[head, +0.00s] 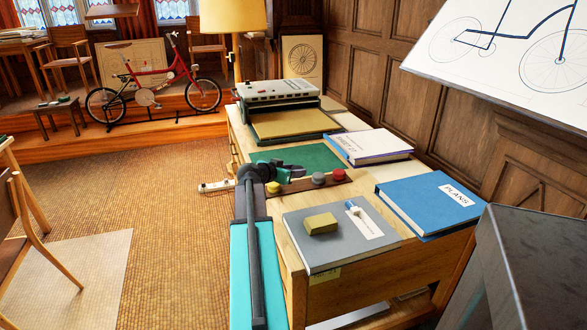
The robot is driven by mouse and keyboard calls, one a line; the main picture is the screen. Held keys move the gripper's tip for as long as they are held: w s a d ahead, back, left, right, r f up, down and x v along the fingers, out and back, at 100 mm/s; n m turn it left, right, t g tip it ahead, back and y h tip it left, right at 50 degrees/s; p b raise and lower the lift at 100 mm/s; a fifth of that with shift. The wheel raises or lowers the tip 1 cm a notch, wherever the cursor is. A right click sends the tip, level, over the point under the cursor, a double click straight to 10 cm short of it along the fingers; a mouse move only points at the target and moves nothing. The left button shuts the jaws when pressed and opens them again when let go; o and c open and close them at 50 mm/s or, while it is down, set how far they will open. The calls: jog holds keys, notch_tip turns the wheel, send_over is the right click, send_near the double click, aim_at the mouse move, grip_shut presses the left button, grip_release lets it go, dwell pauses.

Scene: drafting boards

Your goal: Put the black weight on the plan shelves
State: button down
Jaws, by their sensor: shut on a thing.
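My gripper (297,172) is over the far middle of the wooden desk, at a wooden strip (300,187) that holds small round weights. It is shut on a dark thing at its tips, which looks like the black weight; it is small and mostly hidden by the fingers, so its outline is unclear. A grey weight (318,179) and a red weight (338,174) sit on the strip just right of the gripper. A yellow weight (273,187) sits at the left, close to my arm. I cannot make out the plan shelves for certain.
A grey folder (300,255) bearing a yellow block (320,223) and a small bottle lies nearest. A blue PLANS book (425,200), a white book (370,146) and a grey machine (278,91) also occupy the desk (288,262). A tilted drawing board (500,50) overhangs the right. Floor at left is open.

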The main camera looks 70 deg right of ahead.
jog(key=shift+f+b, duration=0.3)
jog(key=shift+f, duration=1.8)
